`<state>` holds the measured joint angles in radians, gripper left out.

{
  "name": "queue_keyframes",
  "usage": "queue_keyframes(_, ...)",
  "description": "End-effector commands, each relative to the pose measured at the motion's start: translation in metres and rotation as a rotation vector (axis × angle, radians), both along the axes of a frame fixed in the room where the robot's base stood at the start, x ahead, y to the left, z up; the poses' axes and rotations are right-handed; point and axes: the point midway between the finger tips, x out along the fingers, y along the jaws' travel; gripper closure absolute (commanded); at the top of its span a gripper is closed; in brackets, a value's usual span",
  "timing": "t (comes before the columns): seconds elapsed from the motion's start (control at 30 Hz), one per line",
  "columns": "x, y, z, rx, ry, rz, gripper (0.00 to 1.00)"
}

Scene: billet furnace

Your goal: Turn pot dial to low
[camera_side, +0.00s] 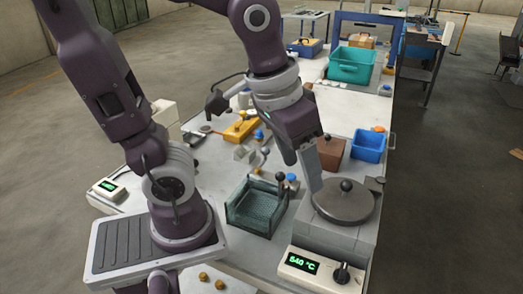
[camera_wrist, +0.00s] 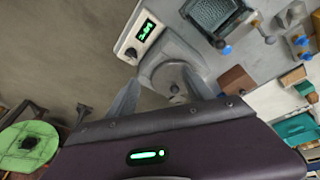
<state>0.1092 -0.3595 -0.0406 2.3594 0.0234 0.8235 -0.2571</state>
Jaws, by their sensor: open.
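The pot dial (camera_side: 341,273) is a black knob on the white control box (camera_side: 305,278), right of a green display (camera_side: 302,261) reading 540 °C. Behind the box is the furnace pot with a round grey lid (camera_side: 328,207) and a black lid knob (camera_side: 346,185). My gripper (camera_side: 315,185) points down by the lid's left side in the side view, apart from the dial. In the wrist view its two fingers (camera_wrist: 162,88) are spread and hold nothing.
A second green-display box (camera_side: 108,188) is at the left. Open floor lies right of the table.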

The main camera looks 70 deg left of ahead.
Motion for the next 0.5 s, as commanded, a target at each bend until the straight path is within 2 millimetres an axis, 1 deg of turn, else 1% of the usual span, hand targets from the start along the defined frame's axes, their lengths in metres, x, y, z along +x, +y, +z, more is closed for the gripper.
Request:
queue_keyframes(0.03, -0.009, 0.006, 0.006, 0.005, -0.033, -0.007, 0.4)
queue_keyframes(0.1, -0.022, 0.013, 0.012, 0.015, -0.071, -0.027, 0.4)
queue_keyframes(0.2, -0.038, 0.02, 0.016, 0.029, -0.115, -0.049, 0.4)
queue_keyframes(0.33, -0.051, 0.025, 0.018, 0.042, -0.152, -0.069, 0.4)
queue_keyframes(0.5, -0.057, 0.027, 0.018, 0.05, -0.169, -0.081, 0.4)
